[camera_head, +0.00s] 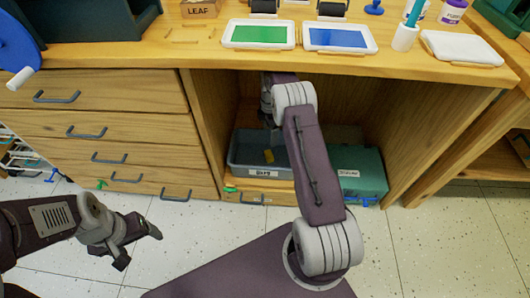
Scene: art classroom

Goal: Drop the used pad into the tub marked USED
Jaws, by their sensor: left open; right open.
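A grey-blue tub (240,166) stands on the low shelf inside the cabinet. Its front label looks like USED but is hard to read. A small yellow piece (269,155), possibly the pad, shows inside the tub near its front wall. My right arm reaches into the cabinet, and my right gripper (268,118) is above the back of this tub, open, its fingertips partly hidden in shadow and by the arm. The yellow piece is apart from it. My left gripper (138,243) is open and empty above the floor at the lower left.
A green tub (362,172) with a label I cannot read stands right of the grey one. Drawers (105,130) flank the opening on the left. The worktop above holds a green tray (258,34), a blue tray (340,38) and a white pad-like block (462,48).

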